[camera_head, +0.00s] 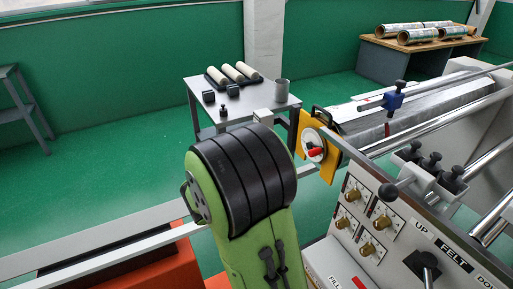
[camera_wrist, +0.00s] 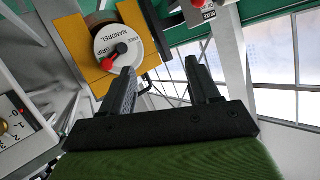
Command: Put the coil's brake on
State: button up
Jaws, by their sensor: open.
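A label plate (camera_wrist: 209,15) at the top edge of the wrist view seems to read "BRAKE". A red knob (camera_wrist: 196,3) beside it is cut off by the frame edge, so its position is unclear. A white round dial (camera_wrist: 112,47) marked "MANDREL" and "GRIP" carries a red-and-black lever (camera_wrist: 117,52), on a yellow plate (camera_wrist: 72,37). The dial (camera_head: 313,146) also shows in the head view. My gripper (camera_wrist: 160,66) is open and empty, its left fingertip appearing close below the dial. In the head view my green arm hides it.
A control panel (camera_head: 348,237) with several brass knobs stands at the right. Chrome rollers and a rail with black knobs (camera_head: 432,163) lie above it. A grey table (camera_head: 262,108) holds pale rolls and small dark blocks. A wooden bench (camera_head: 400,48) with foil rolls stands far back. Green floor is open at left.

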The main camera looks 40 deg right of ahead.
jog(key=w+d+f+n+t+h+b, duration=0.1)
jog(key=w+d+f+n+t+b, duration=0.3)
jog(key=w+f, duration=0.4)
jog(key=shift+m+t, duration=0.4)
jog(key=shift+t, duration=0.2)
jog(key=p+x, duration=1.1)
jog(key=x, duration=0.2)
jog(key=shift+w+a+f, duration=0.15)
jog(key=shift+w, duration=0.1)
jog(key=shift+w+d+f, duration=0.1)
jog(key=shift+w+d, duration=0.3)
jog(key=shift+c, duration=0.4)
grip_shut()
